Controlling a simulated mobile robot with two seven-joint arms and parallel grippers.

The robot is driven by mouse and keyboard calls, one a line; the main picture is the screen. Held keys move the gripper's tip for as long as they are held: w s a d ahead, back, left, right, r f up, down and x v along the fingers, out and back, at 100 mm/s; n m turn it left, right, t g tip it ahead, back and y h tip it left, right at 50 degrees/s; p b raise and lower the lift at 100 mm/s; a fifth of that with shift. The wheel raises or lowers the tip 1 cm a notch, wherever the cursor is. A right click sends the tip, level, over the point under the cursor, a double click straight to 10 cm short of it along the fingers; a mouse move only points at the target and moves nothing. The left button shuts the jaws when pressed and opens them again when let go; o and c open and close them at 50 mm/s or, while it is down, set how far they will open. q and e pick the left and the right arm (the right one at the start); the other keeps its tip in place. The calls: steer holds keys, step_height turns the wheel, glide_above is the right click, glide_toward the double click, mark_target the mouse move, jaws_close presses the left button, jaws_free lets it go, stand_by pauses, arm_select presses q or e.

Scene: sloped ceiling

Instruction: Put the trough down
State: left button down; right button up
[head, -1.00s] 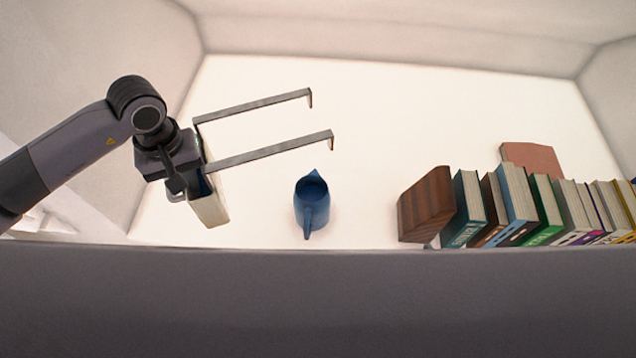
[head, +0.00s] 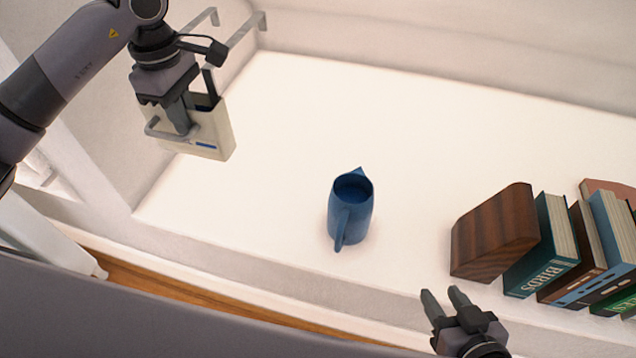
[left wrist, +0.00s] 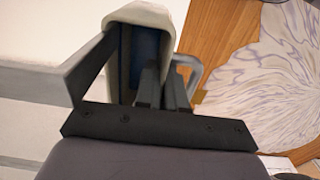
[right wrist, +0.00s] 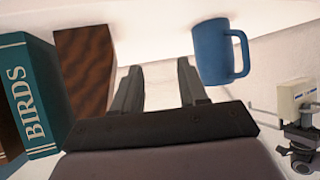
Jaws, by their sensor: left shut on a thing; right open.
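The trough (head: 216,140) is a cream box with long grey metal hooked brackets, at the upper left of the head view. My left gripper (head: 190,112) is shut on it and holds it up over the left end of the white surface; the exact grip point is partly hidden. My right gripper (head: 446,302) is open and empty at the front edge, left of the books.
The white surface (head: 290,120) is bare around a blue jug (head: 350,208) in its middle. A dark wooden block (head: 494,232) and a row of books (head: 545,250) stand at the right. Wooden floor (head: 190,289) shows below the front edge.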

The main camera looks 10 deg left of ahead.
arm_select(q)
step_height(320, 180, down, 20)
steer(key=b, duration=0.4)
steer(key=shift+b, duration=0.3)
arm_select(e)
steer(key=a, duration=0.1)
steer(key=w+a+y, duration=0.1)
steer(key=a, duration=0.1)
steer(key=shift+w+a+r+y, duration=0.15)
steer(key=shift+w+r+y, duration=0.05)
steer(key=shift+y, duration=0.1)
arm_select(q)
steer(key=c, duration=1.7)
jaws_free()
steer(key=shift+f, duration=0.15)
steer(key=o, duration=0.5)
steer(key=shift+c, duration=0.2)
arm_select(e)
steer(key=shift+f, duration=0.1)
